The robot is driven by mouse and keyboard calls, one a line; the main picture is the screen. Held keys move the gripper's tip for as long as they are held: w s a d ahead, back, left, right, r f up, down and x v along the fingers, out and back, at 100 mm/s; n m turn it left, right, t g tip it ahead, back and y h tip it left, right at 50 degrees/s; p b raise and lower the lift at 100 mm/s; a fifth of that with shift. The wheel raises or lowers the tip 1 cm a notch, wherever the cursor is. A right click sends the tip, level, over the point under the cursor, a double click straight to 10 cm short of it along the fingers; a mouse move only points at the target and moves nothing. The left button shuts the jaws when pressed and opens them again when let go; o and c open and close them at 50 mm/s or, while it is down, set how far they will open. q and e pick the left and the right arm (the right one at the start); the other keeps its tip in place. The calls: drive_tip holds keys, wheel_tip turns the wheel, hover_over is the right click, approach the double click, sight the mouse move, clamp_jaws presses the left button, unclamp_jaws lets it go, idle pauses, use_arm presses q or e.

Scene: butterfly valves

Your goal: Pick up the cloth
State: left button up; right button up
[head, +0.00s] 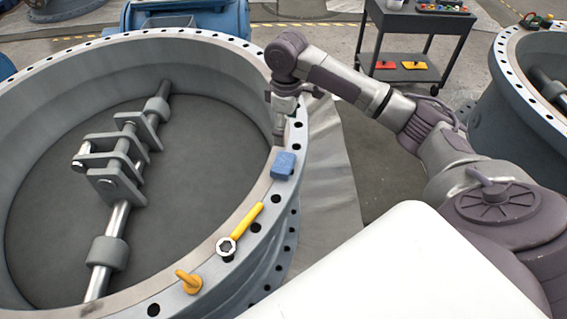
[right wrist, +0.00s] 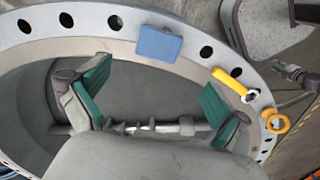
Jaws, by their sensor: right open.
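The cloth (head: 285,165) is a small folded blue pad lying on the flange rim of the large grey valve (head: 215,252). In the right wrist view the cloth (right wrist: 158,43) lies flat on the rim at the upper middle, beyond the fingers and not between them. My right gripper (head: 279,138) points down over the rim, just behind the cloth in the head view. In the right wrist view its green-padded fingers (right wrist: 155,98) are spread wide with nothing between them. My left gripper is not in view.
A yellow-handled tool with a ring head (head: 245,223) and a yellow eyebolt-like piece (head: 188,281) stand or lie on the same rim. Bolt holes line the rim. A dark cart (head: 415,25) stands behind, and another round valve (head: 520,90) is at the right.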

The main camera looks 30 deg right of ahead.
hover_over(283, 162)
drive_tip(key=f, duration=0.7)
drive_tip(key=shift+s+d+f+b, duration=0.25)
drive_tip(key=shift+s+b, duration=0.05)
drive_tip(key=shift+w+a+f, duration=0.1)
drive_tip(key=shift+f, duration=1.4)
drive_tip(key=shift+w+a+f, duration=0.1)
drive_tip(key=shift+f, duration=1.35)
drive_tip(key=c, duration=0.8)
drive_tip(key=shift+o, duration=0.2)
drive_tip(key=shift+r, duration=0.1)
drive_tip(key=shift+r, duration=0.5)
drive_tip(key=r, duration=0.3)
drive_tip(key=shift+s+r, duration=0.25)
drive_tip(key=shift+s, duration=0.15)
drive_tip(key=s+r+p, duration=0.1)
drive_tip(key=s+r, duration=0.5)
drive_tip(key=s, duration=0.4)
drive_tip(key=shift+s+d+r, duration=0.2)
drive_tip(key=shift+s+d, duration=0.15)
drive_tip(key=shift+s, duration=0.05)
